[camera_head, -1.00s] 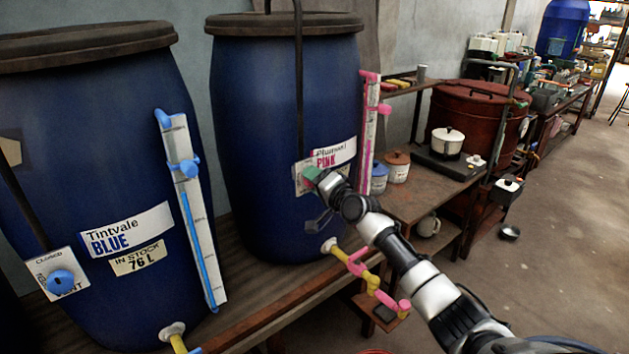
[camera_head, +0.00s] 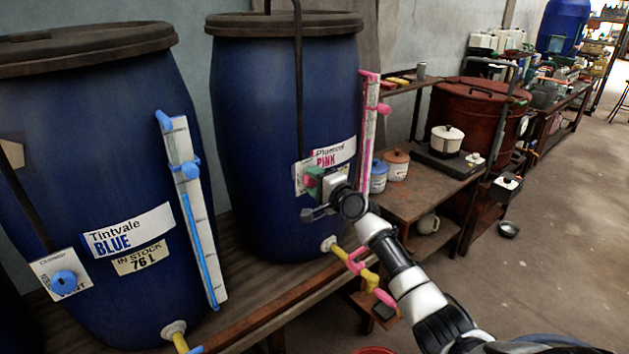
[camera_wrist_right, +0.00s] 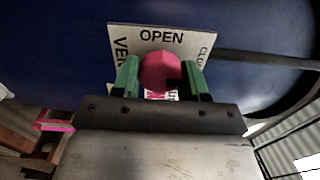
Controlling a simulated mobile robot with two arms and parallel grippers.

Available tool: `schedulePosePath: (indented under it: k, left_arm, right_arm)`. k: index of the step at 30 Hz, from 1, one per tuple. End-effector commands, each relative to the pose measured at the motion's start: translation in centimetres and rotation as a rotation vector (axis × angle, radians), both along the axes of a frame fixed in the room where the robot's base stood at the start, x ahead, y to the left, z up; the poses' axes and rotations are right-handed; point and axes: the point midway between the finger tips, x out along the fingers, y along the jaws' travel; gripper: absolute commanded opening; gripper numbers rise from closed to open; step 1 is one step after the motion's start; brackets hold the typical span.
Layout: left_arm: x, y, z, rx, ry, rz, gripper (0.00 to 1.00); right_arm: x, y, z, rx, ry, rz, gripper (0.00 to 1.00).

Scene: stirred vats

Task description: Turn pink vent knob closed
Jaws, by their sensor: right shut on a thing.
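The pink vent knob (camera_wrist_right: 159,72) is in the right wrist view, in front of a white plate (camera_wrist_right: 130,40) lettered OPEN at its top edge, with part of VENT and CLOSED at its sides. My right gripper (camera_wrist_right: 160,78) has its green fingers on both sides of the knob and is shut on it. In the head view my right gripper (camera_head: 314,182) is at the front of the pink barrel (camera_head: 260,120), below the label reading PINK (camera_head: 334,155). There the gripper mostly hides the knob and plate. My left gripper is not in view.
A blue barrel (camera_head: 100,160) with its own blue vent knob (camera_head: 64,283) stands at the left. A yellow tap with pink handle (camera_head: 357,262) juts out below my right arm. A pink-marked level gauge (camera_head: 369,130) stands right of the gripper.

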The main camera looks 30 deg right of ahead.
Motion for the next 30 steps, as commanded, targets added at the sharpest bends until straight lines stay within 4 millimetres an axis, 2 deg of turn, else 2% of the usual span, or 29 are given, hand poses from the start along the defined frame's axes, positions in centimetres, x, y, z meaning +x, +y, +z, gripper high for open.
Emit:
schedulePosePath:
  k: [7, 8, 12, 23, 26, 30]
  left_arm:
    - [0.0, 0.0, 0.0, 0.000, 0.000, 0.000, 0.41]
    - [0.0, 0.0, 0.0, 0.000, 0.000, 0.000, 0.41]
    - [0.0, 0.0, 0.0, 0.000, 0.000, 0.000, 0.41]
    - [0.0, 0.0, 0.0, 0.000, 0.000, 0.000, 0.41]
    - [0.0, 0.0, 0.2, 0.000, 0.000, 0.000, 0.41]
    - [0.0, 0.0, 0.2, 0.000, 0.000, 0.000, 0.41]
  right_arm:
    - [0.0, 0.0, -0.1, 0.005, 0.001, 0.000, 0.20]
    - [0.0, 0.0, -0.1, 0.005, 0.001, 0.000, 0.47]
    - [0.0, 0.0, -0.1, 0.004, 0.001, 0.000, 0.68]
    - [-0.4, 0.0, 0.0, 0.002, 0.000, 0.000, 0.69]
    - [-1.5, -0.1, -0.1, 0.002, 0.000, 0.000, 0.69]
    - [-3.9, -0.3, -0.2, 0.001, 0.002, 0.001, 0.69]
